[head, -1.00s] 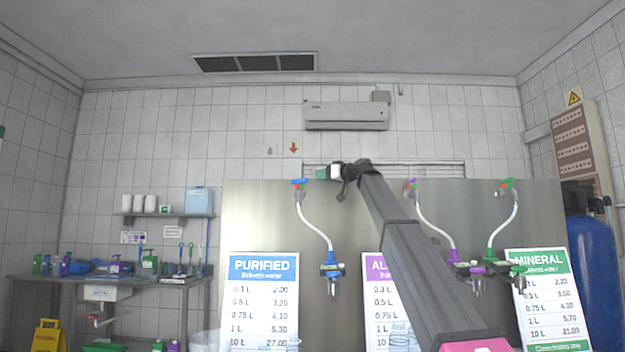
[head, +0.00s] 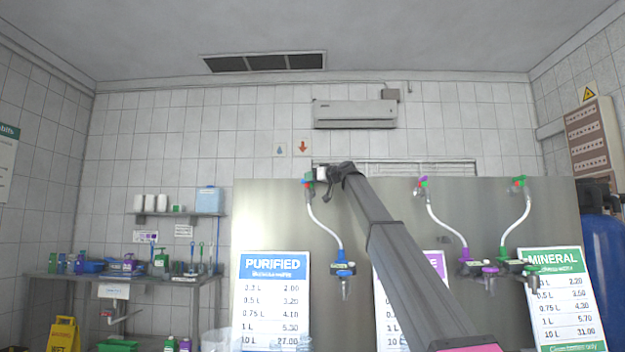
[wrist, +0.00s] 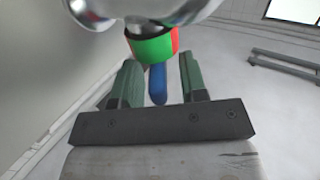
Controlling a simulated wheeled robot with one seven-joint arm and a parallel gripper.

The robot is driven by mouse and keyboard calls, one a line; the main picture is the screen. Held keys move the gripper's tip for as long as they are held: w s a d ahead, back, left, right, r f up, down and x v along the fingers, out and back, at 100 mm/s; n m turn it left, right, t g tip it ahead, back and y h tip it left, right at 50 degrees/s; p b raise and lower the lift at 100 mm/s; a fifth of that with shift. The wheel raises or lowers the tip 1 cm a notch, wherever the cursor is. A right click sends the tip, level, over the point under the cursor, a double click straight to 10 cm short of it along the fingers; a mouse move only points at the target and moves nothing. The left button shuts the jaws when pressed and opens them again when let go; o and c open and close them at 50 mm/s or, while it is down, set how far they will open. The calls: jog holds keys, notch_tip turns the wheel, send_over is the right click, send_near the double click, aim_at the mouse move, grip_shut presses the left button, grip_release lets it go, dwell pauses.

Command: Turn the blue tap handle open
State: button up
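The blue tap handle (wrist: 157,86) shows in the wrist view, below a green and red collar (wrist: 152,46) on a shiny metal tap body (wrist: 140,8). My gripper (wrist: 158,75) is open, with one green finger on each side of the handle and visible gaps between. In the head view my gripper (head: 313,177) is at the top left tap on the steel panel (head: 270,215), and it mostly hides that tap's handle. A pale hose runs from this tap down to a blue dispensing valve (head: 344,268).
Price signs, including the PURIFIED sign (head: 276,300), stand in front. A cluttered steel table (head: 140,278) is at the left.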

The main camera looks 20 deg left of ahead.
jog(key=shift+c, duration=0.3)
grip_shut()
jog(key=shift+s+a+m+t+h, duration=0.1)
jog(key=shift+s+m+t+h, duration=0.1)
jog(key=shift+m+t+h, duration=1)
jog(key=shift+m+t, duration=0.4)
jog(key=shift+t, duration=0.5)
jog(key=shift+o, duration=0.3)
grip_release()
